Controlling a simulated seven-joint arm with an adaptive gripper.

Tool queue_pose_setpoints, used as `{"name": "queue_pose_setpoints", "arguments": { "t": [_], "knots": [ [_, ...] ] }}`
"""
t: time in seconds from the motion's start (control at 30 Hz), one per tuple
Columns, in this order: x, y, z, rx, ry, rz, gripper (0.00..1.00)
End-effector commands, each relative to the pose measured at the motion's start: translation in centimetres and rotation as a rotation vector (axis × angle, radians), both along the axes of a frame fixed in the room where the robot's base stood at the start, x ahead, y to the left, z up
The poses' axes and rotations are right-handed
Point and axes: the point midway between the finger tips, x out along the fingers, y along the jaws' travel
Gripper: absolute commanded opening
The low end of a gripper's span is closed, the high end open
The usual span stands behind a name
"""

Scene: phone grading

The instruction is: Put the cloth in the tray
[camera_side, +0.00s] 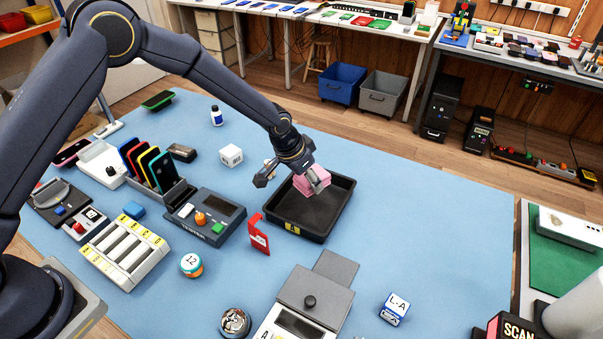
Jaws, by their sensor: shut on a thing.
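The pink cloth (310,181) is held by my gripper (316,184) over the black tray (288,228). My gripper is shut on the cloth. The cloth is at the upper middle of the tray in the side view, within its outline. I cannot tell whether the cloth touches the tray floor. The tray is shallow, with a raised rim and a yellow label on its near side. My gripper's fingers hide part of the cloth.
A red tag stand (258,236) stands just left of the tray. A grey tester (206,216) and a rack of phones (150,168) are further left. A white cube (230,155) lies behind. A grey device (312,300) is in front. The blue mat is clear right of the tray.

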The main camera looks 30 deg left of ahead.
Motion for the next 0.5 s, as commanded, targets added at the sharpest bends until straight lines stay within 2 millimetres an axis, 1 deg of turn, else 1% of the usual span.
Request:
{"name": "queue_pose_setpoints", "arguments": {
  "t": [0.03,0.1,0.33,0.5],
  "knots": [
    [-0.1,0.0,-1.2,0.001,0.004,0.000,0.37],
    [-0.1,0.0,-2.4,0.000,0.002,0.000,0.37],
    [0.0,0.0,-4.6,0.001,0.001,-0.001,0.37],
    [-0.1,-0.1,-7.1,0.001,0.002,-0.001,0.37]
  ]
}}
